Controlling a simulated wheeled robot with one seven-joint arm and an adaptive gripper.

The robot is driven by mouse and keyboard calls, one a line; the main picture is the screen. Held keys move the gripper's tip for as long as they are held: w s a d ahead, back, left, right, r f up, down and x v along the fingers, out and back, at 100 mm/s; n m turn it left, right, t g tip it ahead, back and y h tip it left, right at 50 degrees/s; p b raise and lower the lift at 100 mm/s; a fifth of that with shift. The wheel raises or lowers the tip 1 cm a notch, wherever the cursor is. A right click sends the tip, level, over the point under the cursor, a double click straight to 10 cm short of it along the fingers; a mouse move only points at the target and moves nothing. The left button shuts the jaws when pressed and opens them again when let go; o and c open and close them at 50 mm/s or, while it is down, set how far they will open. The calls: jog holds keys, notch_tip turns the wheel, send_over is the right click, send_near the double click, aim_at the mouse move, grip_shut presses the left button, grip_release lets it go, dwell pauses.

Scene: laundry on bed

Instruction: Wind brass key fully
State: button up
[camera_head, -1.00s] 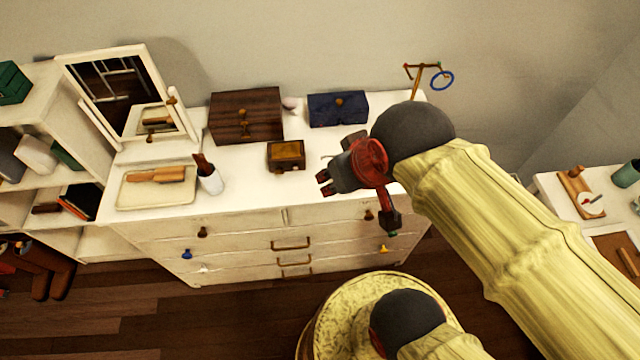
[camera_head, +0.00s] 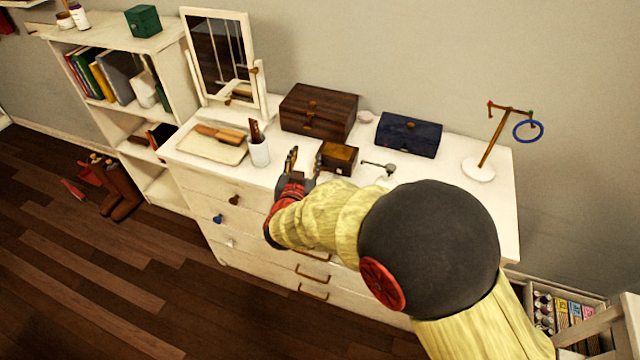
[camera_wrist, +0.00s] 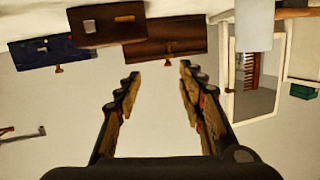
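A small brown wooden box with a brass-coloured top (camera_head: 339,157) stands on the white dresser. It also shows at the top of the wrist view (camera_wrist: 106,24), which is upside down. A thin grey crank-like piece (camera_head: 379,166) lies or sticks out just right of the box; I cannot tell whether it is the key or joined to the box. No clearly brass key can be made out. My gripper (camera_head: 302,168) is at the dresser's front, left of the small box. Its fingers stand apart and empty in the wrist view (camera_wrist: 160,70).
A white cup with a brush (camera_head: 259,152) stands close left of my gripper. Behind are a dark wooden box (camera_head: 318,110) and a blue box (camera_head: 408,134). A mirror (camera_head: 221,56) and tray (camera_head: 210,147) are left; a jewelry stand (camera_head: 478,171) is right.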

aim_at(322, 170)
jog(key=s+f+h, duration=0.1)
jog(key=f, duration=0.1)
jog(key=s+f+h+b, duration=0.1)
jog(key=f, duration=0.2)
jog(key=s+f+t+h, duration=0.1)
jog(key=s+f, duration=0.1)
jog(key=f, duration=0.1)
jog(key=shift+d+f+h+b, duration=0.1)
jog(key=shift+d+h+b, duration=0.25)
jog(key=shift+h, duration=0.05)
jog(key=shift+s+d+f+m+h, duration=0.25)
jog(key=shift+f+m+h, duration=0.05)
jog(key=shift+f, duration=0.05)
jog(key=b+x, duration=0.3)
jog(key=x, duration=0.4)
jog(key=shift+w+r, duration=0.1)
jog(key=shift+w, duration=0.2)
jog(key=shift+c, duration=0.5)
grip_shut()
